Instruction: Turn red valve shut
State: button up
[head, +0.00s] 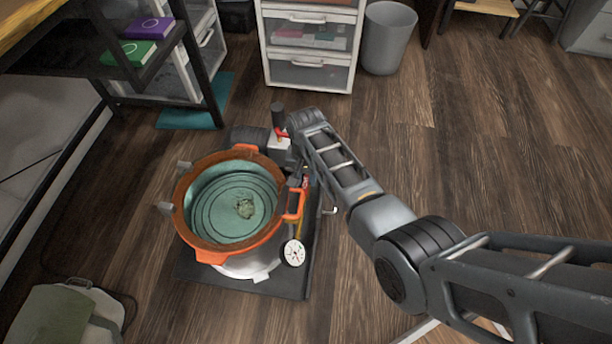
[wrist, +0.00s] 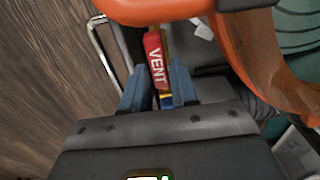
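A red valve handle marked "VENT" (wrist: 155,60) shows in the wrist view, with yellow and blue parts by its lower end. My gripper (wrist: 160,85) has a blue finger on either side of this handle. The fingers stand apart, and I see no clear grip on it. In the head view, my gripper (head: 300,178) points down beside the right side of an orange-rimmed pot (head: 229,249), mostly hidden by my arm. A bit of red (head: 306,182) shows there, too small to tell its turn.
The pot's orange side handle (head: 292,206) is close to my gripper. A white dial (head: 293,253) is at the front of the dark base plate (head: 206,275). A thin metal bar (wrist: 101,45) is at the wrist view's left. Floor to the right is clear.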

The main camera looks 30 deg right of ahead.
grip_shut()
jog(key=shift+r+m+p, duration=0.1)
jog(key=shift+m+p, duration=0.2)
jog(key=shift+m, duration=0.1)
jog(key=m+p, duration=0.1)
jog(key=m, duration=0.1)
jog(key=shift+s+d+m+p, duration=0.1)
jog(key=shift+s+m+p, duration=0.05)
jog(key=shift+m+p, duration=0.2)
jog(key=m, duration=0.2)
jog(key=m+p, duration=0.1)
jog(key=m, duration=0.1)
jog(key=shift+s+d+m+p, duration=0.1)
jog(key=shift+s+m+p, duration=0.1)
jog(key=shift+m+p, duration=0.15)
jog(key=m, duration=0.3)
jog(key=m+p, duration=0.1)
jog(key=m, duration=0.1)
jog(key=shift+s, duration=0.3)
jog(key=shift+s+m+p, duration=0.2)
jog(key=shift+m+p, duration=0.25)
jog(key=shift+m, duration=1.85)
